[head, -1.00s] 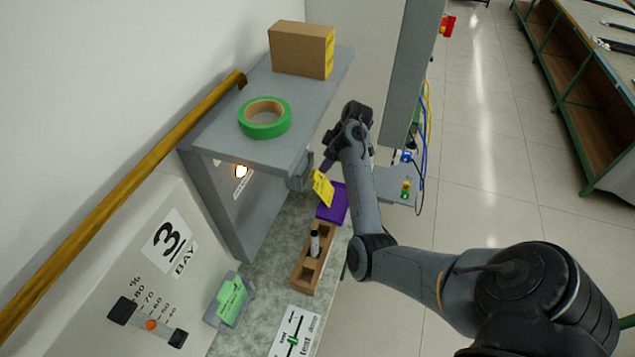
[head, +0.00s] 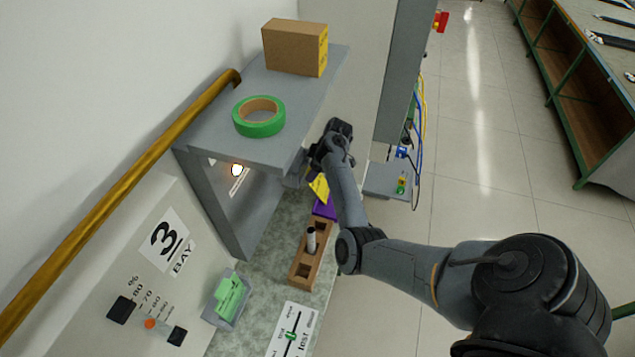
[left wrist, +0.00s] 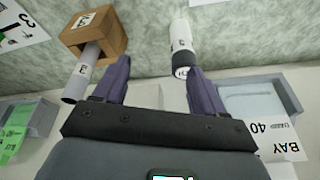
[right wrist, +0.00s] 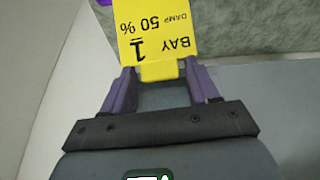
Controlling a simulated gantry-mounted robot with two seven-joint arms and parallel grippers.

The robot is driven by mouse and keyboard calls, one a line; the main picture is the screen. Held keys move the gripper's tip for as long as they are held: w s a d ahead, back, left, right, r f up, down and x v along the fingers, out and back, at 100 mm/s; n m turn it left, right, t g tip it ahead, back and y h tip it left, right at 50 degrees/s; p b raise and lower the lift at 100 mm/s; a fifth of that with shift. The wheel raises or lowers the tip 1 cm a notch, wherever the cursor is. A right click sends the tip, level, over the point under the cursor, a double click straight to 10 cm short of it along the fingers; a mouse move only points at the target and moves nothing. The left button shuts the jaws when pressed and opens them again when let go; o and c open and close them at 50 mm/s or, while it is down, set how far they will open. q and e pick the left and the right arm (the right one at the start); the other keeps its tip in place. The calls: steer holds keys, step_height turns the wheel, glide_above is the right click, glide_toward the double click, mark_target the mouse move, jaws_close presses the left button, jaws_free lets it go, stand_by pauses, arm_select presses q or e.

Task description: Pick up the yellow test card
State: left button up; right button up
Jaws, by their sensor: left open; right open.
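The yellow test card (head: 319,187) stands by the front edge of the grey shelf unit, beyond the wooden rack in the head view. In the right wrist view the yellow card (right wrist: 155,35) reads "BAY 1" and "50 %", upside down. My right gripper (right wrist: 160,75) is open, its purple fingers on either side of the card's narrow tab. I see small gaps beside the tab. In the head view my own arm partly hides this gripper. My left gripper (left wrist: 158,68) is open and empty in the left wrist view, and is not in the head view.
A green tape roll (head: 259,116) and a cardboard box (head: 295,48) sit on the shelf top. The wooden rack (head: 303,268) holds a rod, and a tray with a green card (head: 229,296) stands nearby.

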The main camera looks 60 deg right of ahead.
jaws_close()
steer(key=shift+r, duration=0.15)
